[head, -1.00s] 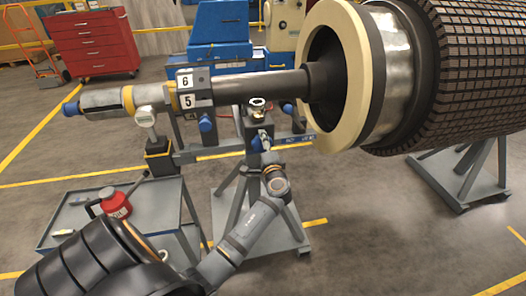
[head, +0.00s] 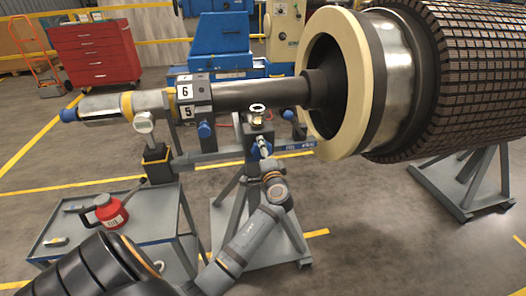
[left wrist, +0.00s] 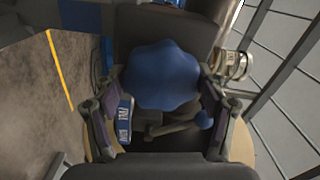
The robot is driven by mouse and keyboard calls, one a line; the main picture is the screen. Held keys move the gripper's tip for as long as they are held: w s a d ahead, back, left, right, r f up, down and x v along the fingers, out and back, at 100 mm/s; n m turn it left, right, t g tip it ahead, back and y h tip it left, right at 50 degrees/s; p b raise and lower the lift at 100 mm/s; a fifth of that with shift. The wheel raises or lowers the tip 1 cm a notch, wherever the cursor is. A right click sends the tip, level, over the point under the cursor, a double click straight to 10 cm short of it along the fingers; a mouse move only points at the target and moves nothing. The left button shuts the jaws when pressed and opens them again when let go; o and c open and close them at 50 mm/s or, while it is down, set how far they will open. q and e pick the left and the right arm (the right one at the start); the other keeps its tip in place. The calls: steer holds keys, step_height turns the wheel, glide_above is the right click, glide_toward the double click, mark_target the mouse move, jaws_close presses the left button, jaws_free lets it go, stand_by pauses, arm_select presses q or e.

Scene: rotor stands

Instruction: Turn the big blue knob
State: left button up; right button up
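The big blue knob (left wrist: 162,75) has a lobed rim and fills the upper middle of the left wrist view. My left gripper (left wrist: 158,92) has its fingers apart, one on each side of the knob; I cannot tell whether they touch it. In the head view my left gripper (head: 263,154) is up against the front of the middle stand, below the shaft, with blue showing at its tip. It hides most of the knob there. My right gripper is not in view.
A dark shaft (head: 250,90) runs above the gripper into the large rotor (head: 470,75). Other blue knobs (head: 205,130) sit on the stand. A small blue-ended lever (left wrist: 203,120) shows between the fingers. A grey cart (head: 165,220) with a red can (head: 110,213) stands left.

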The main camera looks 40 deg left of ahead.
arm_select(q)
steer(key=shift+o, duration=1)
steer(key=shift+d, duration=0.1)
steer(key=v, duration=0.7)
steer(key=shift+d, duration=0.15)
steer(key=shift+s, duration=0.15)
